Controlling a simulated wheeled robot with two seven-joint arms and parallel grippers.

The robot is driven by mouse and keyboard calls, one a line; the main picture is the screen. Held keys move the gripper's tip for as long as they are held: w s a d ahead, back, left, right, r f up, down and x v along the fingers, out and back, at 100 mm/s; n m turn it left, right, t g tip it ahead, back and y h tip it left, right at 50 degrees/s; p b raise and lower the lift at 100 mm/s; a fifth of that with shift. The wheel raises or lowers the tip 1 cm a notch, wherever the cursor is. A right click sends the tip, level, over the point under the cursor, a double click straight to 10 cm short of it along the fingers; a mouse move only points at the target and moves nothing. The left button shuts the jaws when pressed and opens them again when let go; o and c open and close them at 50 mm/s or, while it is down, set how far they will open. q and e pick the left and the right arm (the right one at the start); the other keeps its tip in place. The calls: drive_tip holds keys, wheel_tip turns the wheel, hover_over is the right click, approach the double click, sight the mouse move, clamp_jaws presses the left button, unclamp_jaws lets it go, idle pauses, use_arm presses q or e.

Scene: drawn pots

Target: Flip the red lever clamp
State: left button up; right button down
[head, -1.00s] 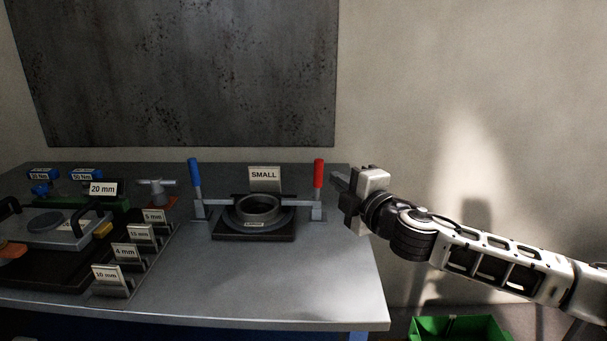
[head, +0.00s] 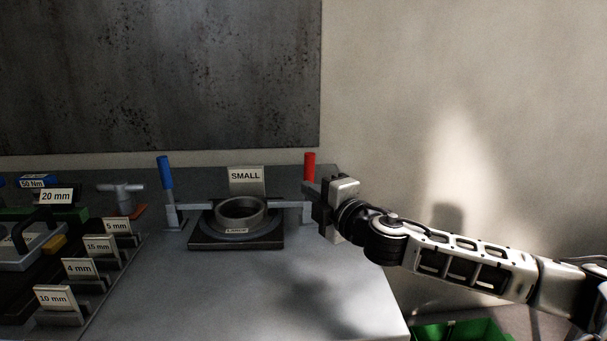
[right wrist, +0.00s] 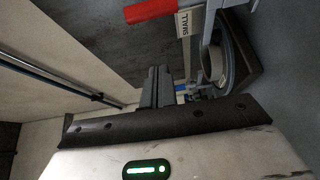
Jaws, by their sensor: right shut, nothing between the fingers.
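The red lever clamp (head: 309,167) stands with its handle upright at the right side of the round fixture (head: 240,214). Its red handle (right wrist: 150,10) also shows at the top of the right wrist view. My right gripper (head: 307,189) is shut and empty. Its fingertips point left and overlap the lever's stem just below the red grip; I cannot tell whether they touch it. In the right wrist view the closed fingers (right wrist: 157,88) lie beside and below the red handle. The lower part of the lever is partly hidden by the gripper. My left gripper is not in view.
A blue lever (head: 166,172) stands upright left of the fixture. A "SMALL" sign (head: 245,178) stands behind it. Labelled holders (head: 82,268) and a black tray area fill the table's left. The front middle of the table (head: 250,300) is clear. A green bin (head: 462,331) is below right.

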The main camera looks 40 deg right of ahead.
drive_tip(key=w+p, duration=0.3)
drive_tip(key=w, duration=0.7)
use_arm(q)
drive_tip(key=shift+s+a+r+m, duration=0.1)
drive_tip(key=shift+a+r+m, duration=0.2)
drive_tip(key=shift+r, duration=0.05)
use_arm(e)
drive_tip(key=shift+s+d, duration=0.3)
drive_tip(key=shift+d, duration=0.35)
drive_tip(key=shift+s+d, duration=0.3)
drive_tip(key=shift+d, duration=0.35)
drive_tip(key=shift+s+d, duration=0.3)
drive_tip(key=shift+d, duration=0.35)
use_arm(q)
drive_tip(key=shift+b, duration=0.3)
